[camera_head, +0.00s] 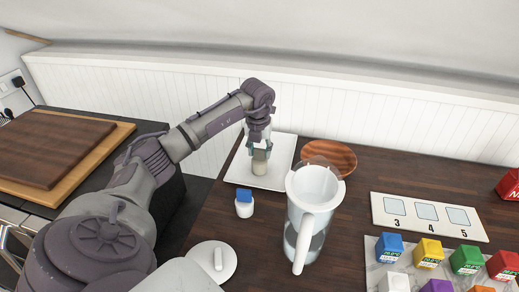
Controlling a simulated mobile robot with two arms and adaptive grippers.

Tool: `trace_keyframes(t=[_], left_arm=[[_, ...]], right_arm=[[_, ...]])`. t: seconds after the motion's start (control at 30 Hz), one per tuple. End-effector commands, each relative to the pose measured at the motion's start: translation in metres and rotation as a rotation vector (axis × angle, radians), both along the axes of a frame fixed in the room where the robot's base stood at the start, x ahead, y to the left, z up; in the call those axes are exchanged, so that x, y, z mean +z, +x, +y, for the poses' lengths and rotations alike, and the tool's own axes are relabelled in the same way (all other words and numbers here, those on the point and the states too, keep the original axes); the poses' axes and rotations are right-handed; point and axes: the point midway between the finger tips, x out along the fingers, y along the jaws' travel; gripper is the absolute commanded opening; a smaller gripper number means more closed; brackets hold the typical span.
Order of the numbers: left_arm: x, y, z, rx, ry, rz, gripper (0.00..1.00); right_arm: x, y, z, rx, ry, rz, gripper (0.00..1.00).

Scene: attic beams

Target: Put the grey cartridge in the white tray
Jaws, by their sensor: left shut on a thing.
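The grey cartridge (259,166) is upright between the fingers of my left gripper (260,150). The gripper points down and is shut on its upper part. The white tray (281,174) is a flat square plate on the dark wooden table, and the cartridge shows within its outline. I cannot tell whether the cartridge's base touches the tray. The gripper and wrist hide part of the tray's far side. My right gripper is not in view.
A clear jug (312,205) with a white handle stands right of the tray, before a wooden bowl (338,154). A blue-capped white container (244,206) and a white lid (226,262) are in front. A numbered panel (428,232) and several coloured boxes are at right.

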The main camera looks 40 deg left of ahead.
Motion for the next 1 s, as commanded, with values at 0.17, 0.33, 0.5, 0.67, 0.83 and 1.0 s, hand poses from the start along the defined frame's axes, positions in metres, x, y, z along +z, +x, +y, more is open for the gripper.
trace_keyframes(t=[0.17,0.33,0.5,0.67,0.83,1.0], left_arm=[[-0.002,0.000,0.000,0.000,0.000,0.000,0.59],[-0.002,0.000,0.000,0.000,0.000,0.000,0.68],[-0.001,0.000,0.000,0.000,0.000,0.000,0.68],[0.009,0.000,0.000,0.000,0.001,-0.003,0.68],[0.041,-0.004,-0.003,0.000,0.001,-0.006,0.68],[0.079,-0.009,-0.006,0.000,0.000,-0.006,0.68]], right_arm=[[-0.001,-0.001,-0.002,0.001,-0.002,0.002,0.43],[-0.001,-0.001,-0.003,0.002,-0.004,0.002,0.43],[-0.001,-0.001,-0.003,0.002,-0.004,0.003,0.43],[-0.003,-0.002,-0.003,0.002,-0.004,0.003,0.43],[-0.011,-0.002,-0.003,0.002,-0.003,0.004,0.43],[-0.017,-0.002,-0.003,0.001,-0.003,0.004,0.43]])
